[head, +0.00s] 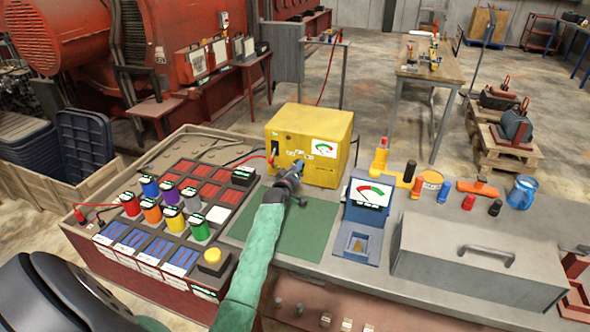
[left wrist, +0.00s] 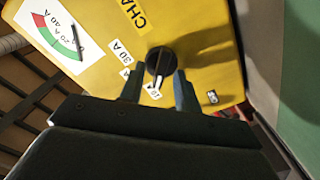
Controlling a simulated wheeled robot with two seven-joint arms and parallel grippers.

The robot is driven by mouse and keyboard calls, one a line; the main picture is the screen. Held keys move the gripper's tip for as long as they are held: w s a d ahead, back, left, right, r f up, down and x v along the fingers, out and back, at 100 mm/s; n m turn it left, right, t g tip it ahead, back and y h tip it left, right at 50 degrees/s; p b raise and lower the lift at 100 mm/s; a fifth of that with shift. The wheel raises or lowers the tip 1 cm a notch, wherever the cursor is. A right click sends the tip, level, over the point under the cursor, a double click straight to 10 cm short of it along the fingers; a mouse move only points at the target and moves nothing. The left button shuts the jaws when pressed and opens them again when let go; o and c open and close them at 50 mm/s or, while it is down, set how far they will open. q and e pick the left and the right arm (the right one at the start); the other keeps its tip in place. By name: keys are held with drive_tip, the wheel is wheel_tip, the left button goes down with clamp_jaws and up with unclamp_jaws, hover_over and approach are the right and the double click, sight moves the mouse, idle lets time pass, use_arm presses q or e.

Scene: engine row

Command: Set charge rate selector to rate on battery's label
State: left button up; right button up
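The yellow charger box (head: 295,130) stands at the back of the bench. Its dark round selector knob (left wrist: 160,60) shows in the left wrist view, with a white pointer mark aimed at the lower label, which seems to read 10. A 30 A label (left wrist: 121,50) and a partly hidden label lie to the knob's left. My left gripper (head: 297,167) is at the charger's front. In the left wrist view its fingers (left wrist: 158,80) are apart, on either side of the knob's lower part; contact is unclear. I cannot make out a battery label. My right gripper is out of view.
A tray of coloured cylinders (head: 170,192) fills the bench's left. A blue meter stand (head: 366,215), a grey lidded box (head: 470,262) and a blue mug (head: 522,192) stand to the right. The green mat (head: 305,235) before the charger is clear beneath my arm.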

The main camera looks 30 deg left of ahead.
use_arm(q)
drive_tip(key=b+v, duration=0.2)
drive_tip(key=v, duration=0.5)
drive_tip(key=shift+s+b, duration=0.35)
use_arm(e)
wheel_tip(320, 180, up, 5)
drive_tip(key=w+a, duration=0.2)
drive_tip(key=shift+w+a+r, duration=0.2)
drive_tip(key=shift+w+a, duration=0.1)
use_arm(q)
drive_tip(key=shift+d, duration=0.1)
